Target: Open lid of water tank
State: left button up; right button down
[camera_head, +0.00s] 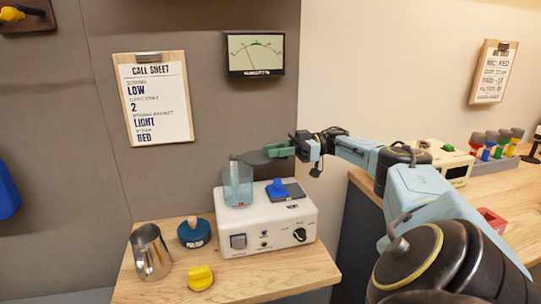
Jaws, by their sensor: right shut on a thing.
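The water tank (238,188) is a translucent blue box standing on the left of the white machine (268,231). A dark grey lid (256,158) is at the tank's top right, its left end close to the rim and its right part reaching out toward my gripper. I cannot tell whether the lid still touches the rim. My right gripper (280,150), with green fingers, is shut on the lid from the right. The fingertips partly cover the lid's right side. My left gripper is not in view.
A blue switch (277,188) on a dark plate sits on the machine's top. A metal pitcher (150,253), a dark blue round item (194,233) and a yellow knob (200,278) stand left and front on the wooden table (240,288). A wall meter (255,54) hangs above.

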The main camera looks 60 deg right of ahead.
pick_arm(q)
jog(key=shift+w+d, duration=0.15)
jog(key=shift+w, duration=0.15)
pick_arm(e)
jog(key=shift+f, duration=0.1)
jog(key=c, duration=1.3)
grip_release()
jog(key=shift+w, duration=0.1)
jog(key=shift+o, duration=0.2)
jog(key=shift+r, duration=0.25)
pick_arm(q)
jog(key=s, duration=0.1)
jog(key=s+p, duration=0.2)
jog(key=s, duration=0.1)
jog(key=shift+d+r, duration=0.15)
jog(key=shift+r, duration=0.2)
pick_arm(e)
notch_tip(320, 180, up, 10)
jog(key=shift+f, duration=0.2)
